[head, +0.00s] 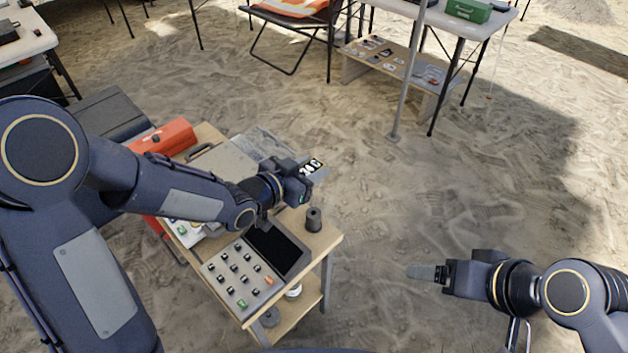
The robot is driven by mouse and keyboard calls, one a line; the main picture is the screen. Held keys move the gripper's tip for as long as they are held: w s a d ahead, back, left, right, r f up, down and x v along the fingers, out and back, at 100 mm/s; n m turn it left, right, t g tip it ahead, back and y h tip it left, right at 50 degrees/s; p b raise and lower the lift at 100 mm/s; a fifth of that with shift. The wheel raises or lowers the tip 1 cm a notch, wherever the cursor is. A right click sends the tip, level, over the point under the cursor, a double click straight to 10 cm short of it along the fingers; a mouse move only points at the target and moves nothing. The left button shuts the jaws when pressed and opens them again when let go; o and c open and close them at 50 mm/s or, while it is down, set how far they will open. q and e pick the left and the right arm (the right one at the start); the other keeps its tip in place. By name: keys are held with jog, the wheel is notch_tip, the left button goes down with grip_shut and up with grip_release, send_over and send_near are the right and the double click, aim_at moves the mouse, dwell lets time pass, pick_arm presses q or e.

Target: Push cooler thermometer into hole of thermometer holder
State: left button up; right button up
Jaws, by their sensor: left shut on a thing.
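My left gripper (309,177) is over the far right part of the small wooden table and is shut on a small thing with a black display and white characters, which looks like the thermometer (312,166). The rest of the thermometer is hidden by the gripper. A dark round piece with a hole in its top, which looks like the thermometer holder (313,221), stands upright near the table's right corner. The gripper is beyond it and apart from it. My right gripper (422,272) is over bare sand at the right; its fingers overlap in this view.
The small wooden table (325,240) carries a panel (236,282) with several small buttons and a dark screen. An orange case (165,140) lies behind my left arm. A metal pole (409,75) and a low shelf (447,97) stand farther back. Sand right of the table is clear.

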pick_arm(q)
jog(key=shift+d+r, duration=0.2)
jog(key=shift+d, duration=0.15)
jog(key=shift+f+b, duration=0.15)
jog(key=shift+b, duration=0.25)
notch_tip(320, 180, down, 6)
jog(key=b, duration=0.5)
jog(key=shift+r+b, duration=0.2)
jog(key=shift+b, duration=0.1)
jog(key=shift+s+b, duration=0.1)
jog(key=shift+b, duration=0.5)
dwell(1.4)
jog(key=shift+f+b, duration=3.5)
jog(key=shift+b, duration=0.05)
